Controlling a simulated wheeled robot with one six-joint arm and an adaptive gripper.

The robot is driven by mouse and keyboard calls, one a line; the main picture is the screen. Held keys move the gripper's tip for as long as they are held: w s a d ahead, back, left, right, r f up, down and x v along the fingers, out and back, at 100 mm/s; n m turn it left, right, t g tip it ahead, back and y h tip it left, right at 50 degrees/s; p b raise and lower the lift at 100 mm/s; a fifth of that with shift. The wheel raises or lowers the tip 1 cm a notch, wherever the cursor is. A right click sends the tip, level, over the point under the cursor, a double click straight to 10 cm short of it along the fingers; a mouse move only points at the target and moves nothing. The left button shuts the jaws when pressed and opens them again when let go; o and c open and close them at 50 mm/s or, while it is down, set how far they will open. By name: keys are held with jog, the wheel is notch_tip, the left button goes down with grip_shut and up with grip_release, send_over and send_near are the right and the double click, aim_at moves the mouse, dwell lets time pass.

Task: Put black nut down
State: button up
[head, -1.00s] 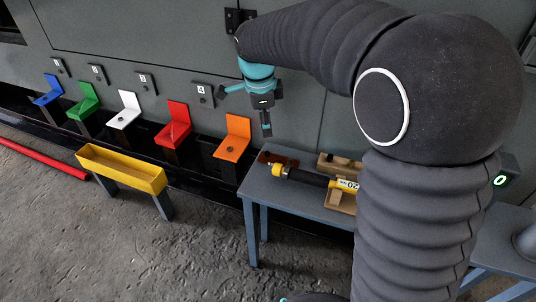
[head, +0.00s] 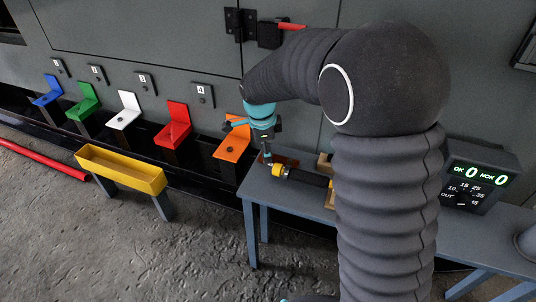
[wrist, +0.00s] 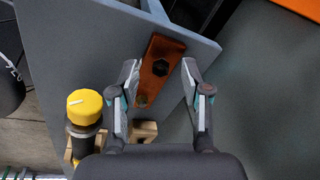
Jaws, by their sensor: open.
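A second, smaller dark spot is near the plate's lower end. In the head view, my gripper (head: 267,156) is low over the left end of the grey table (head: 262,187), beside the plate (head: 291,161).
Coloured brackets, including an orange one (head: 236,134), line the wall.

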grip_shut()
dwell(0.3)
